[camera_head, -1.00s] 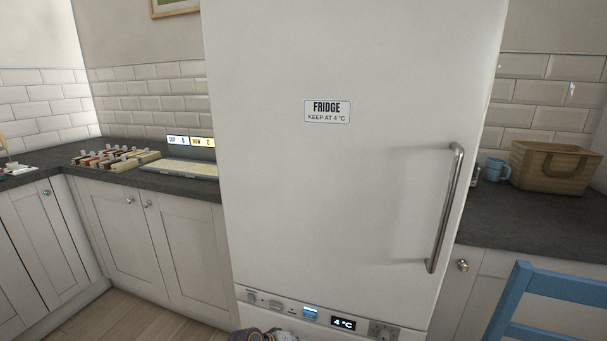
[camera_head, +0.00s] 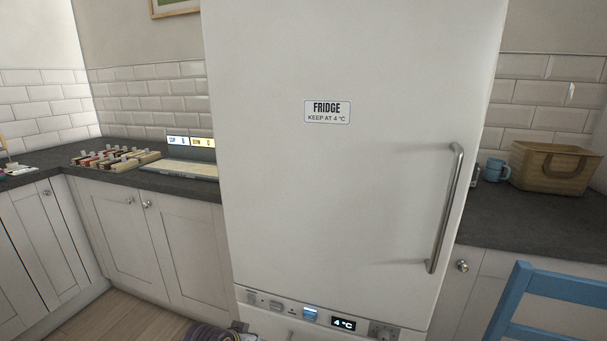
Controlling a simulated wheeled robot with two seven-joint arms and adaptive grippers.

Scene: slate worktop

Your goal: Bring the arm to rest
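Neither of my grippers can be made out in the head view. At the bottom edge, a purple-grey striped thing (camera_head: 207,334) shows partly, with a small dark piece (camera_head: 239,327) beside it. Most of both is cut off by the frame, and I cannot tell what they are or whether a gripper touches them. The tall white fridge (camera_head: 300,190) fills the middle and its door is shut. Its metal handle (camera_head: 445,210) is upright on the right side, with nothing on it.
A slate worktop (camera_head: 530,222) runs on both sides of the fridge. On the right stand a wicker basket (camera_head: 552,170) and blue mug (camera_head: 495,170). On the left are a rack of small items (camera_head: 112,158) and a tray (camera_head: 185,168). A blue chair (camera_head: 560,290) stands front right.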

